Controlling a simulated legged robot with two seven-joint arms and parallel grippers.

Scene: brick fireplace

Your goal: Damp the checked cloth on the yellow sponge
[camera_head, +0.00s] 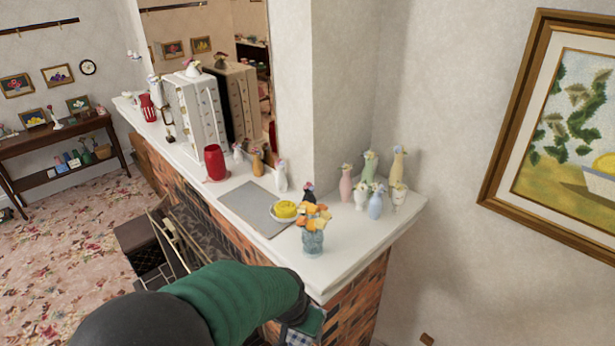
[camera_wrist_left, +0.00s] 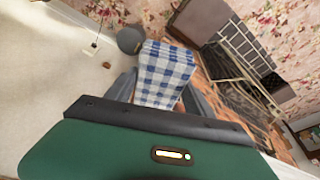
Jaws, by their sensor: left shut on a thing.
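The yellow sponge (camera_head: 285,209) sits in a small white dish (camera_head: 284,218) on the mantel, beside a grey mat. My left gripper (camera_wrist_left: 160,98) is shut on the blue-and-white checked cloth (camera_wrist_left: 166,72), which shows between its dark fingers in the left wrist view. In the head view, only a small part of the cloth (camera_head: 298,338) shows at the bottom edge, below the mantel's front corner and apart from the sponge. The fingers are mostly hidden there by my arm. My right gripper is not in view.
A vase of orange flowers (camera_head: 313,232) stands right of the dish near the mantel's front edge. Several bird-headed bottles (camera_head: 375,200) stand behind it. A grey mat (camera_head: 254,208) lies flat left of the dish, with a red vase (camera_head: 214,162) beyond. The mantel's front right corner is bare.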

